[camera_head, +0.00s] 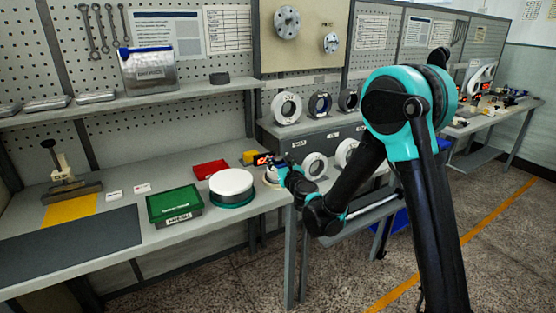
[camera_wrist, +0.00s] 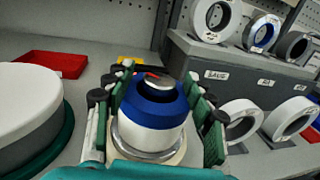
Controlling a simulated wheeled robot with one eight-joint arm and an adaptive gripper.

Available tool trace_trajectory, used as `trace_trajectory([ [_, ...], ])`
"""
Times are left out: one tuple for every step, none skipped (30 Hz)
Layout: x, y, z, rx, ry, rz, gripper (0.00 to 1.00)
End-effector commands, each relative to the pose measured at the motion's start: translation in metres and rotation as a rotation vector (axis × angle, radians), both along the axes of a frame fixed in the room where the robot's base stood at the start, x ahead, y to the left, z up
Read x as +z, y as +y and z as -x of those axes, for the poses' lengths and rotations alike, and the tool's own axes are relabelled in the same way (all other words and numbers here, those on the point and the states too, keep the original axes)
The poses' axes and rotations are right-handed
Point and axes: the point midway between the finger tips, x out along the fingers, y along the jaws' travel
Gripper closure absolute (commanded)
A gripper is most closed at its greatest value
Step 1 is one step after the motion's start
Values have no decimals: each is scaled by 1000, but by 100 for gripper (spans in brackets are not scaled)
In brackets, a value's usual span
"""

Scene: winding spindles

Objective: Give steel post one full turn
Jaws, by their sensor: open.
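The steel post (camera_wrist: 160,82) shows in the wrist view as a short shiny metal top with a red mark on it. It rises from a blue and white round body (camera_wrist: 150,118), which stands on a metal ring on a pale base. My gripper (camera_wrist: 160,88) is open, with its green-padded fingers on the left and right of the blue and white body. Gaps show between the fingers and the body, and I cannot tell whether they touch it lower down. In the head view my gripper (camera_head: 268,166) is at the table's right end, and the post is mostly hidden there.
A white-topped round turntable (camera_head: 231,184) with a green base stands close left of my gripper. A green bin (camera_head: 174,204), a red tray (camera_head: 210,169) and a yellow block (camera_head: 250,157) are nearby. A grey rack (camera_head: 318,133) with several rings stands to the right behind.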

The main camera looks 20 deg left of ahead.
Motion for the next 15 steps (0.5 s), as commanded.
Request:
trace_trajectory([
  [0, -5, 6, 0, 0, 0, 45],
  [0, -8, 10, 0, 0, 0, 45],
  [0, -13, 16, 0, 0, 0, 45],
  [0, -16, 21, 0, 0, 0, 45],
  [0, -20, 26, 0, 0, 0, 45],
  [0, -26, 32, 0, 0, 0, 45],
  [0, -30, 37, 0, 0, 0, 45],
  [0, -34, 42, 0, 0, 0, 45],
  [0, -39, 49, 1, 0, 0, 45],
  [0, -42, 53, 1, 0, 0, 45],
  [0, -46, 57, 1, 0, 0, 45],
  [0, -50, 63, 1, 0, 0, 45],
  [0, -53, 67, 1, 0, 0, 45],
  [0, -55, 70, 1, 0, 0, 45],
  [0, -59, 74, 1, 0, 0, 45],
])
